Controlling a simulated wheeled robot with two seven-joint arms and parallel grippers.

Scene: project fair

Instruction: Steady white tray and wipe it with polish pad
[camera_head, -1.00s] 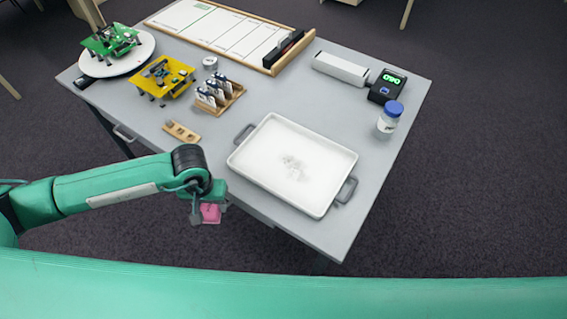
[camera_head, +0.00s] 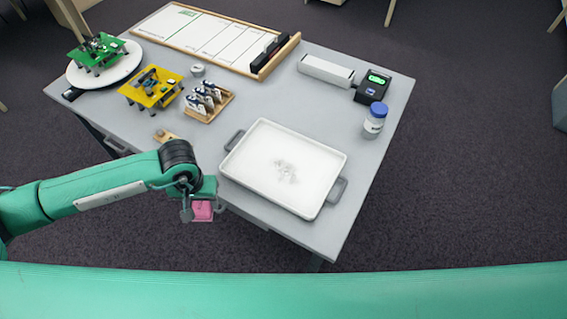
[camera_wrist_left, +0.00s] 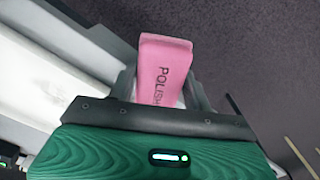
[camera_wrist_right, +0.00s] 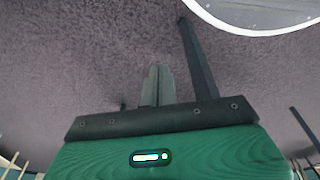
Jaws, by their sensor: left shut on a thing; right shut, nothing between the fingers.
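The white tray (camera_head: 250,165) with grey handles lies flat near the front edge of the grey table. A greyish smudge (camera_head: 286,172) marks the middle of its floor. My left gripper (camera_head: 202,207) is in front of the table edge, left of the tray and apart from it. It is shut on the pink polish pad (camera_head: 202,212), whose lettering "POLISH" shows in the left wrist view (camera_wrist_left: 163,70). My right gripper (camera_wrist_right: 158,84) shows only in the right wrist view. It is shut and empty, above dark carpet.
On the grey table (camera_head: 225,130) stand a yellow board (camera_head: 150,88), a wooden card holder (camera_head: 208,102), a blue-capped jar (camera_head: 375,121), a black device (camera_head: 371,87) and a white planner board (camera_head: 210,38). A green board (camera_head: 98,50) sits on a round white stand.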

